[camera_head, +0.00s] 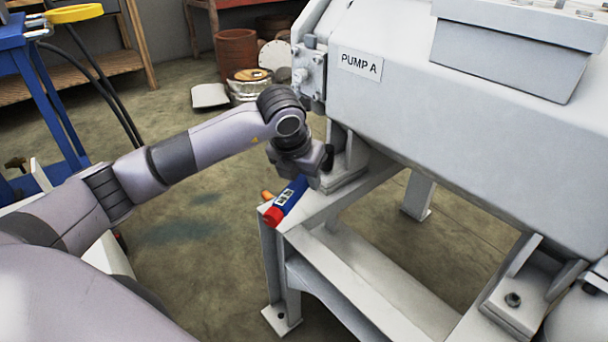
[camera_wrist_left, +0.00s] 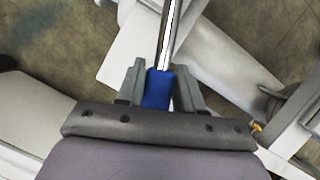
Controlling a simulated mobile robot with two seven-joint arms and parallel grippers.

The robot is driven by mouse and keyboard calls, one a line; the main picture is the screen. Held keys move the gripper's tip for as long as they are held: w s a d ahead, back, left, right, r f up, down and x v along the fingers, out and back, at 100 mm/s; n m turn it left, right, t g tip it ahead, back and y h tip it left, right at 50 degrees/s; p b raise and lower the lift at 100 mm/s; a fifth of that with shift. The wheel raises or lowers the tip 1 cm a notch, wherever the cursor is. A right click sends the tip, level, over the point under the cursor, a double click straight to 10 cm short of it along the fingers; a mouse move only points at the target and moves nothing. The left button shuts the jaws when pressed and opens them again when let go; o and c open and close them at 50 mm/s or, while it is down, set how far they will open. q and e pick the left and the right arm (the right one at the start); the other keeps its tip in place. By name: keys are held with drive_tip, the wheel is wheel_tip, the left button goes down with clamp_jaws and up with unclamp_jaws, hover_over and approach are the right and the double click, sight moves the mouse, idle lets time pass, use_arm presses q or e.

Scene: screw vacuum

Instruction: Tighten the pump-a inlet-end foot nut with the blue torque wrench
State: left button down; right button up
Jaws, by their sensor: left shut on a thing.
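The blue torque wrench (camera_head: 288,198) has a blue grip with a red end. My left gripper (camera_head: 312,170) is shut on it, above the corner of the pale frame. In the left wrist view my gripper (camera_wrist_left: 158,82) has its fingers on either side of the blue grip (camera_wrist_left: 157,92), and a bright metal shaft (camera_wrist_left: 171,35) runs up out of view. Pump A (camera_head: 450,140) stands on the frame. Its near-left foot (camera_head: 346,178) is partly behind my gripper, and no nut shows there. Another foot at lower right carries a dark nut (camera_head: 512,299). My right gripper is out of view.
The pale frame (camera_head: 335,270) has an open middle with floor below. A blue cart (camera_head: 45,85) with a yellow ring (camera_head: 75,13) stands at the upper left. Brown pots (camera_head: 237,55) and a round metal item are at the back. Open floor lies left of the frame.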

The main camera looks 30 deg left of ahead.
use_arm(q)
drive_tip(key=shift+f, duration=0.7)
idle(0.7)
drive_tip(key=shift+a, duration=0.1)
